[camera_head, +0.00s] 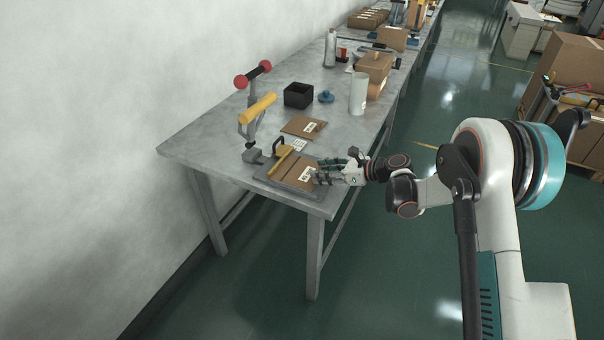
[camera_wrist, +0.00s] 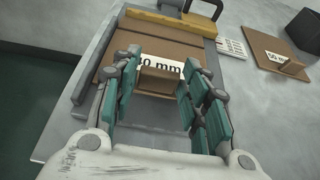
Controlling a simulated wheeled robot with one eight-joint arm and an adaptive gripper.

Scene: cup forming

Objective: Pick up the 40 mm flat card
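The 40 mm flat card (camera_head: 284,166) is a brown cardboard sheet lying in a grey metal fixture (camera_head: 262,179) at the near end of the table. In the wrist view the card (camera_wrist: 122,43) bears a white "40 mm" label (camera_wrist: 165,67) and a small upright brown tab (camera_wrist: 160,81). My gripper (camera_head: 322,172) is at the card's right side in the head view. In the wrist view my gripper (camera_wrist: 163,75) has its green-padded fingers spread, one each side of the label and tab, with gaps visible. Whether the fingertips touch the card cannot be told.
A yellow bar with a black handle (camera_wrist: 180,21) crosses the card's far edge. A yellow-handled clamp lever (camera_head: 258,107) stands behind the fixture. Beyond lie a 50 mm card (camera_head: 304,126), a black box (camera_head: 298,95) and a white cylinder (camera_head: 358,93). Bare table lies left of the box.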

